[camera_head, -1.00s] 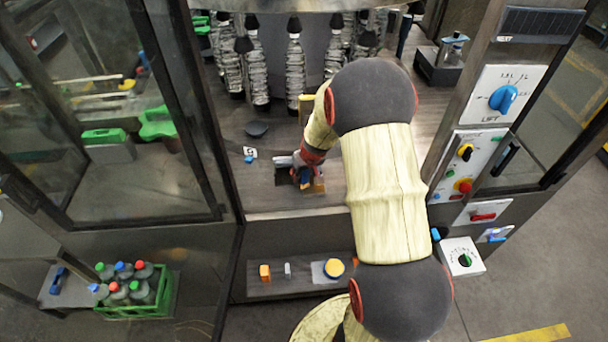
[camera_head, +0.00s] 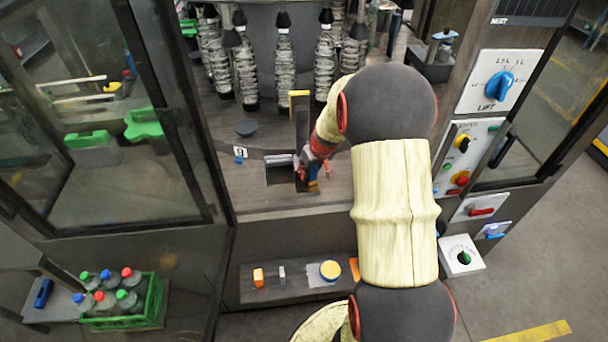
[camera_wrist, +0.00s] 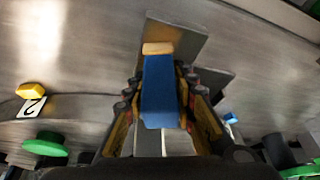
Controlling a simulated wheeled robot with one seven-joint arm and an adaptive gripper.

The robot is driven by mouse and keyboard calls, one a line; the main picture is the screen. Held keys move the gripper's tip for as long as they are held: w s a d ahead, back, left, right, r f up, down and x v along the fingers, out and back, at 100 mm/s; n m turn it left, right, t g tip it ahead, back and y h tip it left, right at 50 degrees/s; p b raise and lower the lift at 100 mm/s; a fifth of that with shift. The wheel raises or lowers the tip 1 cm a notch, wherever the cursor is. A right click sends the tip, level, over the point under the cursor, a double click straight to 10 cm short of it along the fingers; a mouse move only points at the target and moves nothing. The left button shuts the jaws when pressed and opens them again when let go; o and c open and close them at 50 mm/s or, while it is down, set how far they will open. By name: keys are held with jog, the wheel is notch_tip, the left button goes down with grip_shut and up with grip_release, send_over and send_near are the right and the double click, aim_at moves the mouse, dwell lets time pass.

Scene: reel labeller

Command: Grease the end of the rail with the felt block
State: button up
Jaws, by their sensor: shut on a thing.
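My gripper (camera_wrist: 160,100) is shut on the felt block (camera_wrist: 160,88), which is blue with a tan felt end (camera_wrist: 157,48) pointing away from the wrist.
Several wrapped spindles stand behind. A front shelf (camera_head: 300,290) carries small blocks and a yellow disc (camera_head: 330,270). A control panel (camera_head: 468,150) stands right; a green bottle crate (camera_head: 150,305) stands left.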

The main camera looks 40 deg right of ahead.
jog(key=shift+s+d+b, duration=0.15)
jog(key=shift+d+b, duration=0.2)
jog(key=shift+d, duration=0.3)
jog(key=shift+s+d+b, duration=0.15)
jog(key=shift+d+b, duration=0.15)
jog(key=shift+d, duration=0.3)
jog(key=shift+s+a+f+b, duration=0.1)
jog(key=shift+s+a+b, duration=0.3)
jog(key=shift+s, duration=0.2)
jog(key=shift+w+a+p, duration=0.1)
jog(key=shift+w+a, duration=0.2)
jog(key=shift+a, duration=0.3)
jog(key=shift+w+a+p, duration=0.15)
jog(key=shift+w+a, duration=0.2)
jog(key=shift+a, duration=0.3)
jog(key=shift+w+a+p, duration=0.1)
jog(key=shift+w+a, duration=0.2)
jog(key=shift+a, duration=0.3)
jog(key=shift+w+a+p, duration=0.25)
jog(key=shift+w+a, duration=0.25)
jog(key=shift+a, duration=0.25)
jog(key=shift+w+a+p, duration=0.25)
jog(key=shift+w+a, duration=0.2)
jog(key=shift+a, duration=0.3)
jog(key=shift+f, duration=0.1)
jog(key=shift+b, duration=0.3)
jog(key=shift+s+d, duration=0.1)
jog(key=shift+d, duration=0.05)
